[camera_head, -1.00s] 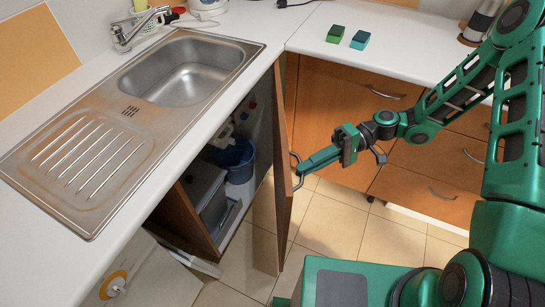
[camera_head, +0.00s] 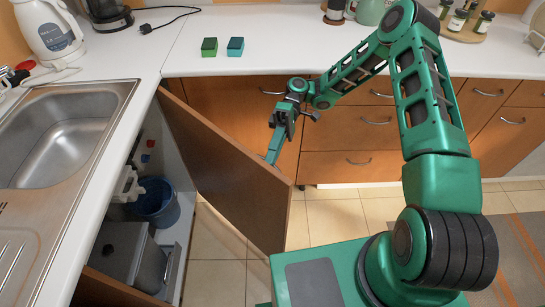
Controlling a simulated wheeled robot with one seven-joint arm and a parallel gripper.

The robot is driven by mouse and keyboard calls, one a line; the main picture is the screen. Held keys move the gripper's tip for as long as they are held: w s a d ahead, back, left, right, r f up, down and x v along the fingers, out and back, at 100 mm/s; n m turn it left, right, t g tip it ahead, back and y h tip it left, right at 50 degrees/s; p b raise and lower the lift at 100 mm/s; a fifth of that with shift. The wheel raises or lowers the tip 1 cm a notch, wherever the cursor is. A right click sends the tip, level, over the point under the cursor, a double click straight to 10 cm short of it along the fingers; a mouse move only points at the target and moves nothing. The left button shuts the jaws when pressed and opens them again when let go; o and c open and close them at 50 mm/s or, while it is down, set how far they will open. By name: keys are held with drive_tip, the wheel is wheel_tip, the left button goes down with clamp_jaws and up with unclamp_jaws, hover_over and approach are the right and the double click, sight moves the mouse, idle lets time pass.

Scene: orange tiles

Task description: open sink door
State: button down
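The brown sink door (camera_head: 225,170) stands wide open, swung out to the right from its hinge side below the counter corner. Its inner face is toward me, and its outer face and handle are hidden. The sink cabinet's inside shows at left, with a blue bucket (camera_head: 157,203) and a grey bin (camera_head: 125,255). My gripper (camera_head: 273,153) is at the outer side of the door, near its upper edge toward the free end. The fingertips are partly hidden behind the door, so I cannot tell whether they hold the handle.
The steel sink (camera_head: 65,140) is set in the white counter at left. Drawers (camera_head: 375,110) stand behind my arm. A green block (camera_head: 209,47) and a teal block (camera_head: 236,46) lie on the back counter. Tiled floor (camera_head: 330,222) is free right of the door.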

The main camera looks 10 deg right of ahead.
drive_tip(key=shift+w, duration=0.3)
drive_tip(key=c, duration=1.9)
unclamp_jaws()
drive_tip(key=shift+o, duration=0.2)
